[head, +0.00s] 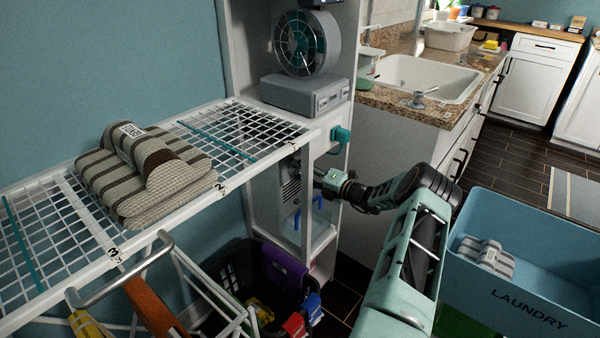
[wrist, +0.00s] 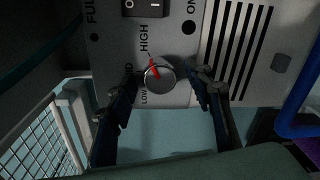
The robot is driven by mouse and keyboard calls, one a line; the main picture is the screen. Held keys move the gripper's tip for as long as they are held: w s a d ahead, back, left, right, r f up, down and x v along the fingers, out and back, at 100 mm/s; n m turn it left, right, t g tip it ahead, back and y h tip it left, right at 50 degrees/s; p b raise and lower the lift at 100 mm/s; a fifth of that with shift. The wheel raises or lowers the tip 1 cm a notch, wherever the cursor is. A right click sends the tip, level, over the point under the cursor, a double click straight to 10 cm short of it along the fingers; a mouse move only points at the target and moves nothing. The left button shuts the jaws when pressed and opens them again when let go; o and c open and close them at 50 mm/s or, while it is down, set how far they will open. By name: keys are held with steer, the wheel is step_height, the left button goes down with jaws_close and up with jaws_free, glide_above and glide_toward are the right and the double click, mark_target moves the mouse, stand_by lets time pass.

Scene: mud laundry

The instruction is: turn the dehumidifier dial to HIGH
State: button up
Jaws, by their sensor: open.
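The dehumidifier (head: 290,185) stands in the lower shelf bay in the head view, partly hidden by a white post and my arm. Its grey front panel (wrist: 185,45) fills the upper wrist view. The round dial (wrist: 165,76) carries a red pointer mark that slants up and slightly left, roughly towards the HIGH label (wrist: 143,40). MID, partly covered, and LOW (wrist: 145,98) lie to its left and lower left. My gripper (wrist: 167,82) is open, with one finger on each side of the dial and visible gaps. It also shows in the head view (head: 322,180).
A rocker switch (wrist: 145,8) sits above the dial, and vent slots and a blue handle (wrist: 298,115) are to the right. A wire rack (head: 245,130) with folded towels (head: 145,170) is on the left. The blue laundry bin (head: 530,270) stands right of my arm.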

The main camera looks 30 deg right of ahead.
steer(key=v, duration=1.2)
stand_by(0.3)
